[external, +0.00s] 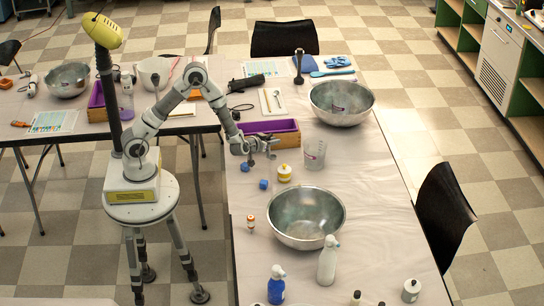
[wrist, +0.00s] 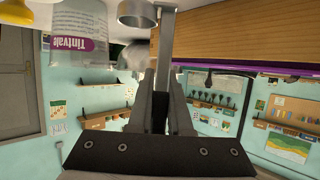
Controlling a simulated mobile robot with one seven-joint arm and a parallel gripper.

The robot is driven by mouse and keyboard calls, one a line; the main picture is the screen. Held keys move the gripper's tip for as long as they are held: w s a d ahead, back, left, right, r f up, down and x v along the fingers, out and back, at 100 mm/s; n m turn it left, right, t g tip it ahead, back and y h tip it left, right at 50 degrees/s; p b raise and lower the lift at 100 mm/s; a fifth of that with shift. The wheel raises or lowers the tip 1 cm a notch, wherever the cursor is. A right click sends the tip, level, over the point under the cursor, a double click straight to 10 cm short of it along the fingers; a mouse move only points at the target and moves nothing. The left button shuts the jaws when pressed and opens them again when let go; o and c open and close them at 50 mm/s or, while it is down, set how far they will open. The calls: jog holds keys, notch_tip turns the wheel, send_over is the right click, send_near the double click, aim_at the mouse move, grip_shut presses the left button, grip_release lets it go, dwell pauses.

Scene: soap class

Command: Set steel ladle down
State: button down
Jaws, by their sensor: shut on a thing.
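My gripper (external: 264,145) is low over the table, just in front of the purple-lined wooden box. In the wrist view my gripper (wrist: 163,90) is shut on the grey steel ladle (wrist: 166,45). The ladle's handle runs out from between the fingers, and a round metal cup shows beside it at the top edge. In the external view the ladle is too small and too close to the fingers to make out clearly. I cannot tell whether it touches the table.
The wooden box (external: 288,132) is right by my gripper. Metal bowls (external: 306,217) stand nearby. The table's right-hand strip is clear.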

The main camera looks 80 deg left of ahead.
jog(key=shift+w+a+f+b, duration=0.1)
jog(key=shift+a+f+b, duration=0.2)
jog(key=shift+f, duration=0.6)
jog(key=shift+w+a+f+b, duration=0.1)
jog(key=shift+a+f, duration=0.35)
jog(key=shift+f, duration=0.4)
jog(key=shift+w+a+f+b, duration=0.1)
jog(key=shift+a+f+b, duration=0.2)
jog(key=shift+f, duration=0.6)
jog(key=shift+f, duration=0.2)
jog(key=c, duration=0.8)
grip_release()
jog(key=shift+a, duration=0.1)
jog(key=shift+c, duration=0.2)
